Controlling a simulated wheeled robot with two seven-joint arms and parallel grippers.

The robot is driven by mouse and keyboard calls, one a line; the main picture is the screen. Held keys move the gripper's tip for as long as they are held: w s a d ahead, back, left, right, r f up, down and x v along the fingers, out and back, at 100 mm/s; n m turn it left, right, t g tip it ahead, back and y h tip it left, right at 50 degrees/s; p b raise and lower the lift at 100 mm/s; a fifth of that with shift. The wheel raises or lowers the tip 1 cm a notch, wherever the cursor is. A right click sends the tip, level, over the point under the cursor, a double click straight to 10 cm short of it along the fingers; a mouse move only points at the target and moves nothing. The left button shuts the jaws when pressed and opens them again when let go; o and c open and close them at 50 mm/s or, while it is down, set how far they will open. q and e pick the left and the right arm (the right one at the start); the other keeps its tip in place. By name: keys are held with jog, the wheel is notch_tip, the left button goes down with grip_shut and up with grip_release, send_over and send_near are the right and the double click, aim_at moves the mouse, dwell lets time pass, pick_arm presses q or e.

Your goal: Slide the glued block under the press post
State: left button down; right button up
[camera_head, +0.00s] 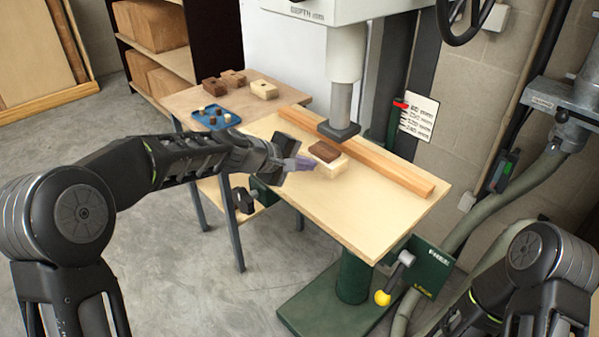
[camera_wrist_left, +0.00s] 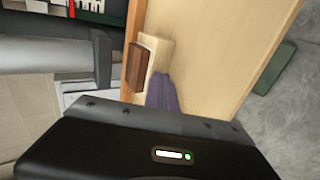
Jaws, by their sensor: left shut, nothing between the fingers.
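The glued block is a dark brown piece (camera_head: 325,151) stacked on a pale wood piece (camera_head: 334,168). It lies on the press table (camera_head: 370,220), just in front of the wooden fence. The press post (camera_head: 340,105) hangs from the machine with a dark square foot (camera_head: 338,131) above and slightly behind the block. My left gripper (camera_head: 306,163) is shut and empty, its purple fingertips close to the block's left side. In the left wrist view the purple fingers (camera_wrist_left: 162,92) reach toward the pale piece (camera_wrist_left: 158,52) and brown piece (camera_wrist_left: 138,66); whether they touch is unclear.
A long wooden fence (camera_head: 385,170) runs across the table behind the block. A side table at the back left holds several blocks (camera_head: 264,89) and a blue tray (camera_head: 212,117) of small pieces. The table's front right part is clear. A yellow-knobbed lever (camera_head: 383,298) stands below.

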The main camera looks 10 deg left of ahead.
aim_at(316, 159)
pick_arm(q)
jog(key=shift+w+d+p, duration=1.05)
jog(key=shift+w+d, duration=0.4)
jog(key=shift+w, duration=0.25)
jog(key=shift+s+a+b, duration=0.45)
jog(key=shift+s+b, duration=0.05)
jog(key=shift+b, duration=0.1)
jog(key=s+a+b, duration=0.2)
jog(key=s, duration=0.1)
jog(key=s+a, duration=0.2)
jog(key=shift+r+b, duration=0.35)
jog(key=shift+b, duration=0.05)
jog(key=shift+s+a+r, duration=0.1)
jog(key=shift+s+a, duration=0.3)
jog(key=shift+s, duration=0.1)
